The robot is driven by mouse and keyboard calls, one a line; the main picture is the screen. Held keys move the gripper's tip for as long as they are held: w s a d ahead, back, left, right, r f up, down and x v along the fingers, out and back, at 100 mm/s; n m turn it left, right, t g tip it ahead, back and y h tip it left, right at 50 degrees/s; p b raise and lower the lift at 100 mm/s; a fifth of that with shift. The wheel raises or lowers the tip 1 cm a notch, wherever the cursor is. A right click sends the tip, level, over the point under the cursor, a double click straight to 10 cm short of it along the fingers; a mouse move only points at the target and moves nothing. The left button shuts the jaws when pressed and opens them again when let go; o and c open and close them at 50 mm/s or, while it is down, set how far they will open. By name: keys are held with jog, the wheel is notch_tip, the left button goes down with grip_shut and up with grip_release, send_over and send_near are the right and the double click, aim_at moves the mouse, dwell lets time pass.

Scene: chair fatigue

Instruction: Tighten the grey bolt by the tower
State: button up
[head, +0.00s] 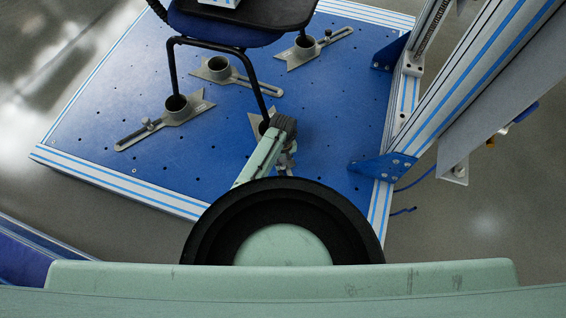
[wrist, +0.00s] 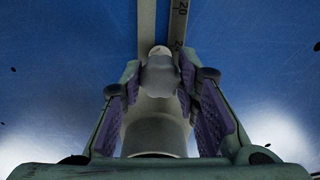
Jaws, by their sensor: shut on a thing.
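The grey bolt (wrist: 160,78) shows in the wrist view as a rounded grey knob between my fingers, over a slotted grey bar with number marks. My gripper (wrist: 160,95) has a purple pad on each side of the grey part and is shut on it. A wider grey cylinder (wrist: 155,135) sits nearer the camera between the pads. In the head view my arm reaches over the blue plate (head: 330,110) near the tower (head: 411,90). There my arm hides the bolt and most of its grey clamp (head: 255,123).
A chair with a dark blue seat (head: 222,30) and black legs stands on the plate. Blue corner brackets (head: 383,167) brace the tower. The plate between clamps is clear.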

grip_shut()
jog(key=shift+a+f+m+b, duration=0.1)
jog(key=shift+m+b, duration=0.3)
jog(key=shift+m, duration=1.6)
jog(key=m+b, duration=0.1)
jog(key=m, duration=0.2)
jog(key=shift+m, duration=0.5)
jog(key=m, duration=0.3)
jog(key=shift+m+b, duration=0.3)
jog(key=shift+b, duration=0.1)
